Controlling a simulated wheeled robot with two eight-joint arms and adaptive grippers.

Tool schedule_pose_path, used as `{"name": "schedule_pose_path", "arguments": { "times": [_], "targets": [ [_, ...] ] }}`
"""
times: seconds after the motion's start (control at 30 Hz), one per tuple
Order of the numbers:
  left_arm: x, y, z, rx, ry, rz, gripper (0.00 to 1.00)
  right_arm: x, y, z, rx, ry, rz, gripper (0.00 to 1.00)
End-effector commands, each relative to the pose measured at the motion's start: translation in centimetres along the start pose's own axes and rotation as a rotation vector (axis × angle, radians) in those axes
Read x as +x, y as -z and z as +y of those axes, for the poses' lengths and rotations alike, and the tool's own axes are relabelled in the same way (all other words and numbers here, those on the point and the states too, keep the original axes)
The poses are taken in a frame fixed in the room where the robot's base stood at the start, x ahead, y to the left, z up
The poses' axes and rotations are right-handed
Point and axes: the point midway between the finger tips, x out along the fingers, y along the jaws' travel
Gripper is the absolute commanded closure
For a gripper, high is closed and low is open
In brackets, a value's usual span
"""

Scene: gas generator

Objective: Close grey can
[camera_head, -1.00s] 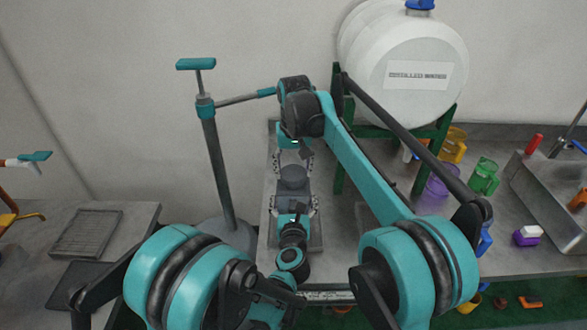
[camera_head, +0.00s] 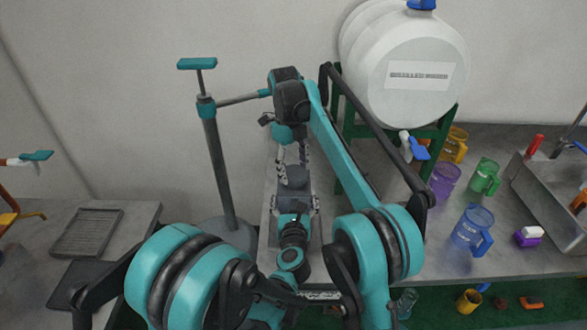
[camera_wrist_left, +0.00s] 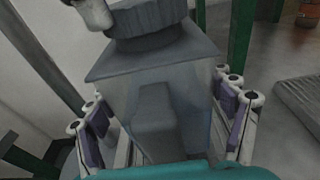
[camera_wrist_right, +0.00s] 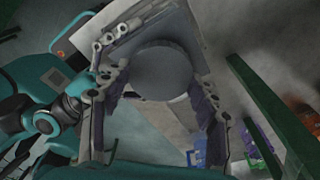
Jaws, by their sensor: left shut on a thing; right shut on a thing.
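The grey can (camera_head: 294,192) stands on the bench's left part with its dark round lid (camera_head: 293,173) on top. In the left wrist view, the can's square body (camera_wrist_left: 190,100) and handle fill the middle, and the ridged lid (camera_wrist_left: 150,22) sits over its neck. My left gripper (camera_head: 295,207) is shut on the can's body, one finger on each side. My right gripper (camera_head: 293,158) comes from above, shut on the lid. In the right wrist view, the lid's round top (camera_wrist_right: 163,68) lies between its fingers. Whether the lid is fully seated cannot be told.
A white tank (camera_head: 405,65) on a green stand rises behind and right. A pump with a teal handle (camera_head: 197,64) stands left. A blue jug (camera_head: 473,230), a purple jug (camera_head: 444,182) and a green jug (camera_head: 484,176) are on the right bench.

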Motion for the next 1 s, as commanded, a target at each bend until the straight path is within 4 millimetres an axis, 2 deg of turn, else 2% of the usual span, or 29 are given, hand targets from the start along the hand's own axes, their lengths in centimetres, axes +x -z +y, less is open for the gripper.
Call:
{"name": "schedule_pose_path", "arguments": {
  "times": [0.1, 0.2, 0.33, 0.57, 0.6, 0.67, 1.0],
  "targets": [
    [-0.01, 0.05, -0.01, -0.001, 0.000, 0.001, 0.99, -0.06, 0.04, -0.10, 0.224, -0.027, -0.001, 0.55],
    [-0.01, 0.05, 0.00, -0.002, 0.000, 0.001, 0.99, -0.06, 0.04, -0.10, 0.343, -0.042, -0.002, 0.55],
    [-0.02, 0.05, 0.00, -0.002, 0.000, 0.001, 0.99, -0.05, 0.05, -0.10, 0.400, -0.049, -0.001, 0.55],
    [-0.02, 0.06, 0.00, -0.002, 0.000, 0.001, 0.99, -0.05, 0.06, -0.11, 0.400, -0.049, -0.001, 0.55],
    [-0.02, 0.06, 0.01, -0.002, 0.000, 0.001, 0.99, -0.05, 0.06, -0.11, 0.400, -0.049, -0.001, 0.35],
    [-0.02, 0.06, 0.01, -0.002, 0.000, 0.001, 0.99, -0.04, 0.06, -0.12, 0.400, -0.049, -0.001, 0.19],
    [-0.03, 0.06, 0.01, -0.002, 0.000, 0.001, 0.99, -0.22, 0.06, -0.11, 0.398, -0.049, -0.001, 0.19]
  ]
}}
